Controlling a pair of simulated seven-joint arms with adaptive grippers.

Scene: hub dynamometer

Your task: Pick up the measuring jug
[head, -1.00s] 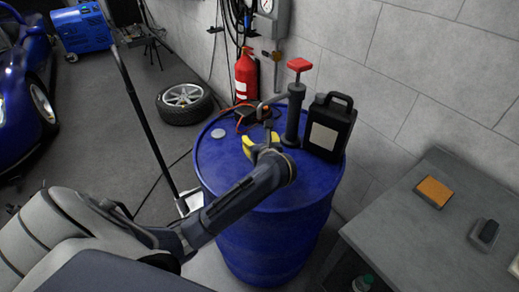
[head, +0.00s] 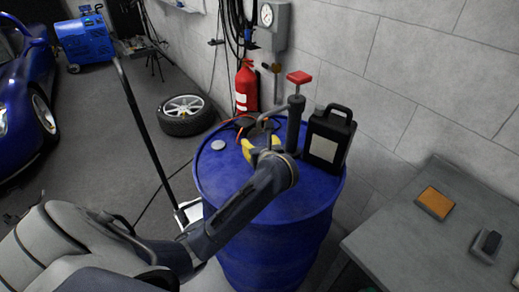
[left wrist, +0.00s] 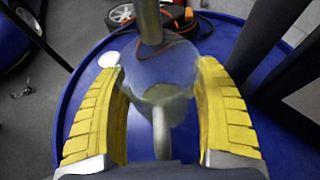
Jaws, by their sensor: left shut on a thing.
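The measuring jug (left wrist: 160,80) is clear and see-through, with its handle towards me in the left wrist view. It stands between the two yellow fingers of my left gripper (left wrist: 160,98), which is shut on it. In the head view the left gripper (head: 262,148) is over the blue drum's top, just left of the pump, and hides most of the jug. I cannot tell whether the jug touches the drum top. My right gripper is in neither view.
The blue drum (head: 225,185) also carries a hand pump (head: 293,125) with a red handle and a black canister (head: 328,138) close to the right. The pump's spout reaches over the jug. A grey table (head: 390,240) is at right; a fire extinguisher (head: 246,87) is behind.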

